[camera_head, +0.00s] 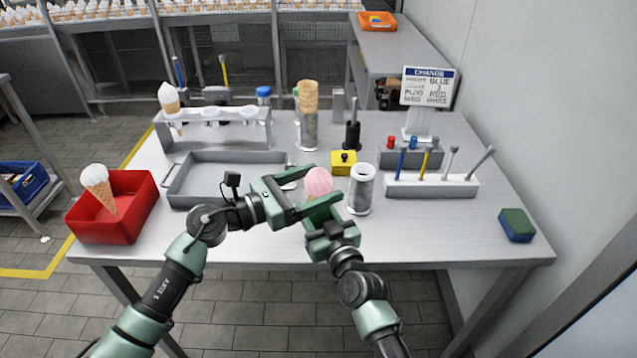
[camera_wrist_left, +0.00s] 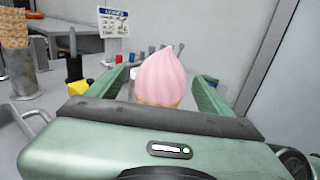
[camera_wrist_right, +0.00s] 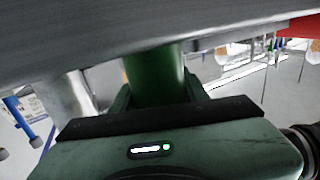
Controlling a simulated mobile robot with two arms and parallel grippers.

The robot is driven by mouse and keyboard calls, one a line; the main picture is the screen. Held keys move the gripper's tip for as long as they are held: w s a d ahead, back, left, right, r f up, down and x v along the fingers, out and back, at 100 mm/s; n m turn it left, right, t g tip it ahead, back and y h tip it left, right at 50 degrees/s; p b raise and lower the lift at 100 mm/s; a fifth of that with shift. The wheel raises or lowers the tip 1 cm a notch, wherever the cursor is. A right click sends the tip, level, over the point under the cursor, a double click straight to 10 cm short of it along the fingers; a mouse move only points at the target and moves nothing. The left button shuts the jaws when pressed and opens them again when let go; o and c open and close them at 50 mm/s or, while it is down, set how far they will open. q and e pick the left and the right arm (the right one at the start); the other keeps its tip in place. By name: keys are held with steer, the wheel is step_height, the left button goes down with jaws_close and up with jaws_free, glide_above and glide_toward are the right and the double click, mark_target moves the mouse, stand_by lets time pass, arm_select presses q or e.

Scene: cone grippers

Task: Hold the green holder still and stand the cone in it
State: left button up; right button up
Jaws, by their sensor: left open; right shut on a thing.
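The cone shows as a pink swirl (camera_head: 319,182) above the green holder (camera_head: 318,212), near the table's front middle. The swirl also shows in the left wrist view (camera_wrist_left: 160,76), with a sliver of cone below it. The rest of the cone is hidden, so I cannot tell how deep it sits. My left gripper (camera_head: 317,189) is open, its fingers on either side of the cone. My right gripper (camera_head: 327,217) is shut on the green holder, which stands between its fingers in the right wrist view (camera_wrist_right: 153,78).
A metal cylinder (camera_head: 361,190) stands close right of the holder, with a yellow block (camera_head: 344,162) behind. A grey tray (camera_head: 190,200) and a red bin (camera_head: 135,212) lie left. A tool rack (camera_head: 430,187) and a sponge (camera_head: 516,224) are right. The front right table is clear.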

arm_select(q)
steer(key=v, duration=1.1)
steer(key=shift+s+a, duration=0.25)
steer(key=shift+a, duration=0.05)
arm_select(e)
steer(key=o, duration=1.7)
steer(key=o, duration=0.4)
